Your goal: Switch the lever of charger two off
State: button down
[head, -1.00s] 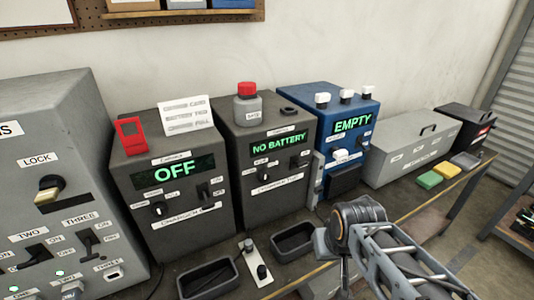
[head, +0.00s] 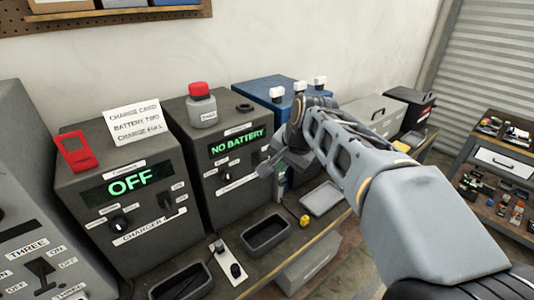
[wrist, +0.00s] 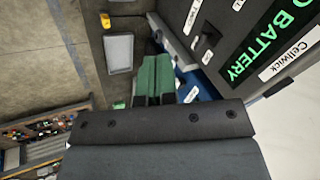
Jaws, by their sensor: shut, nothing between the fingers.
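Two dark grey chargers stand side by side on the bench in the head view. The left charger (head: 120,205) shows OFF in green and has a small lever (head: 170,203) on its right side; its lower label's number is hard to read. The right charger (head: 205,125) shows NO BATTERY, and its display (wrist: 262,45) also shows in the wrist view.
A blue machine (head: 270,92) with white knobs stands right of the chargers, partly behind my arm. Black trays (head: 266,236), a control strip (head: 225,258) and a grey tray (head: 322,198) lie along the bench front. A red-capped bottle (head: 201,108) stands on the right charger.

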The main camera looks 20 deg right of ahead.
aim_at(265, 160)
jog(key=w+d+r+m, duration=0.1)
jog(key=w+r+m, duration=0.3)
jog(key=w+r, duration=0.1)
jog(key=shift+w+d+r+t+y, duration=0.25)
jog(key=shift+d+r+t+y, duration=0.15)
jog(key=shift+r, duration=0.15)
jog(key=p+x, duration=0.1)
jog(key=x, duration=1.3)
jog(key=shift+s+d+f+b, duration=0.1)
jog(key=shift+f+b, duration=0.3)
jog(key=shift+b, duration=0.45)
jog(key=shift+r+t+b, duration=0.1)
jog(key=shift+t+b, duration=0.2)
jog(key=shift+b, duration=0.05)
